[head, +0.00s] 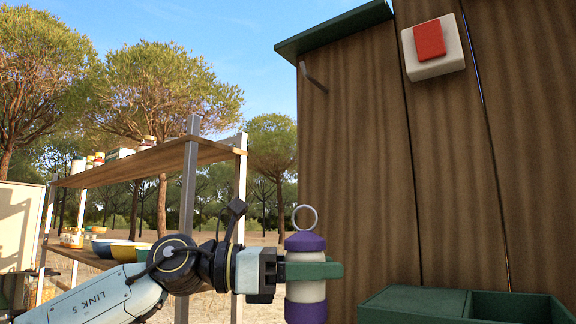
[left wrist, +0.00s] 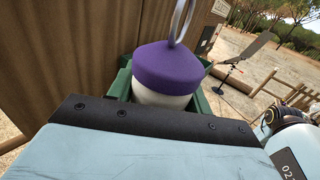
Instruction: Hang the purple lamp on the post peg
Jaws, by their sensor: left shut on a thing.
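The purple lamp (head: 306,291) has a purple cap and base, a pale middle and a metal ring on top. My left gripper (head: 322,270) is shut around its pale middle and holds it upright in the air, in front of the wooden panel. In the left wrist view the lamp's purple cap (left wrist: 168,67) and part of the ring show; its lower part is hidden. The peg (head: 314,77) is a thin rod sticking out near the panel's upper left edge, above the lamp and apart from it. My right gripper is not in view.
The wooden panel (head: 350,180) fills the right side, with a green ledge (head: 335,28) on top and a white box with a red switch (head: 430,42). A green bin (head: 520,306) stands at lower right. A shelf (head: 150,160) with jars and bowls stands at left.

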